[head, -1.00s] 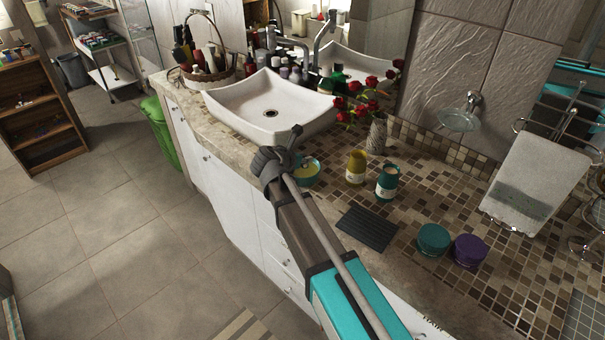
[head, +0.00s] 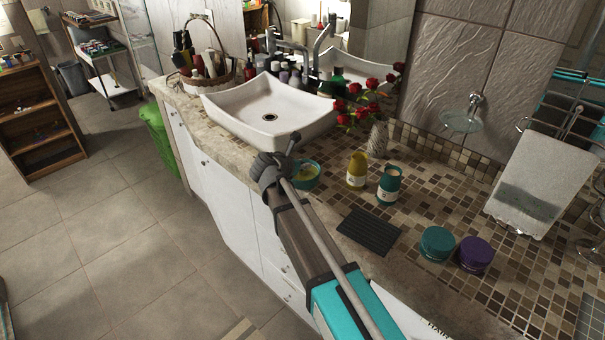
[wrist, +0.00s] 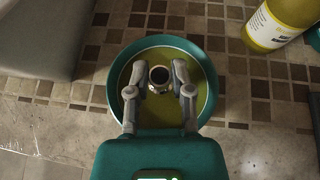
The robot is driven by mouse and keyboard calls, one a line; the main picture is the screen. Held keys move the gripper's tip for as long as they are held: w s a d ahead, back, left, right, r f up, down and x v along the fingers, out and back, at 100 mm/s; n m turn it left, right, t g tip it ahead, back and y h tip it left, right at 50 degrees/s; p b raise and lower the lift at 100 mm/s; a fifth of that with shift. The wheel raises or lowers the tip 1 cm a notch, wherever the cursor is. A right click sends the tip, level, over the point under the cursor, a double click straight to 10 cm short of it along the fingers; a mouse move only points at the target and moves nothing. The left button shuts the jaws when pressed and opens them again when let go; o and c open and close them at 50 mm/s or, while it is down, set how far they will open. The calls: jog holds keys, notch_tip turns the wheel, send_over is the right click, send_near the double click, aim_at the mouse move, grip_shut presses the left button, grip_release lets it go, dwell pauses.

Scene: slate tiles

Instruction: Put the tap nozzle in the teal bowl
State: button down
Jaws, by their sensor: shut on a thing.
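The teal bowl (head: 312,182), yellow-green inside, stands on the tiled counter, partly behind my arm in the head view. In the wrist view the bowl (wrist: 208,112) lies directly beneath my gripper (wrist: 160,86). My gripper is shut on the tap nozzle (wrist: 160,75), a small metallic ring-shaped piece with a dark opening. The nozzle shows over the bowl's inside; its exact height above the bowl floor cannot be told. In the head view my gripper (head: 291,148) is beside the bowl's left edge in the picture, and the nozzle cannot be made out.
A yellow bottle (head: 357,170) and a teal candle jar (head: 389,186) stand right of the bowl. A white basin (head: 268,112) is behind. A dark mat (head: 368,231), a teal jar (head: 437,243) and a purple jar (head: 474,253) lie nearer. A vase of roses (head: 377,139) stands behind.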

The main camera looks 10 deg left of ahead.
jog(key=shift+f+b, duration=0.8)
jog(key=shift+f, duration=0.3)
jog(key=shift+f, duration=0.1)
jog(key=c, duration=0.5)
grip_release()
jog(key=shift+s+a+r+p, duration=0.15)
jog(key=shift+s+r+p, duration=0.25)
jog(key=shift+s+r, duration=0.1)
jog(key=p+v, duration=0.4)
jog(key=v, duration=0.5)
jog(key=shift+p+v, duration=0.5)
jog(key=shift+v, duration=0.45)
jog(key=shift+f, duration=0.1)
